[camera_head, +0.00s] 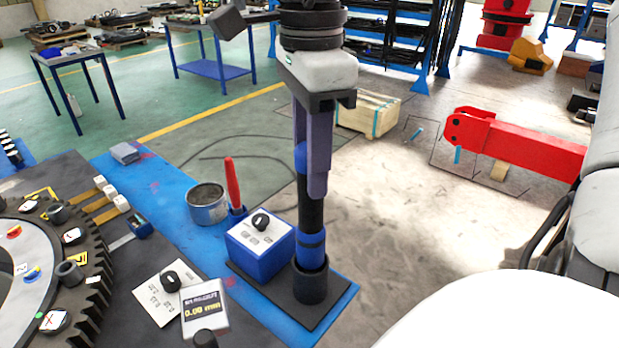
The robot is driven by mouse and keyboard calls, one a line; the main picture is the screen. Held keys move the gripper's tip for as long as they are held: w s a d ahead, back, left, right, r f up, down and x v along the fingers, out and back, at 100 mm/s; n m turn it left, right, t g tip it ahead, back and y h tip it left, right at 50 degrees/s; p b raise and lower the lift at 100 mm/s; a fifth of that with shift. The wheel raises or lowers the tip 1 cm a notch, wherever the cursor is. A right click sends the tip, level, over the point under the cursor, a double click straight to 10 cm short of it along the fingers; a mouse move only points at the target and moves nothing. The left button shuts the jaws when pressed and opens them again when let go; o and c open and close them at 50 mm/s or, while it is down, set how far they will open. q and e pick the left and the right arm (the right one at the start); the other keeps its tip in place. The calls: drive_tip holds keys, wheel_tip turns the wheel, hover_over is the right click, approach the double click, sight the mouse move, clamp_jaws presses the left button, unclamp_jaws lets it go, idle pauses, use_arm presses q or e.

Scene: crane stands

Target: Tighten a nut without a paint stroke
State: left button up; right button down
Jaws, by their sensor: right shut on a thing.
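My right gripper (312,180) reaches down from the top centre, shut on a black tool with blue bands (311,225). The tool stands upright with its lower end in a round black holder (310,284). At the left edge a dark toothed ring (92,285) carries several nuts. One dark nut (69,272) and another dark nut (57,212) sit on it, beside small white and yellow marker cards. An orange-red piece (14,232) and a blue piece (32,273) lie on the inner grey ring. Paint strokes on the nuts are too small to tell. My left gripper is not in view.
Beside the holder are a blue box with a black knob (260,250), a paint can (207,206) and a red-handled tool (232,185). A display reading 0.00 (205,308) and a white card (160,292) lie in front. A red beam (520,145) is at the right.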

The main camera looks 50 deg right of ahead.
drive_tip(key=shift+r+p, duration=1.7)
drive_tip(key=shift+r, duration=2.3)
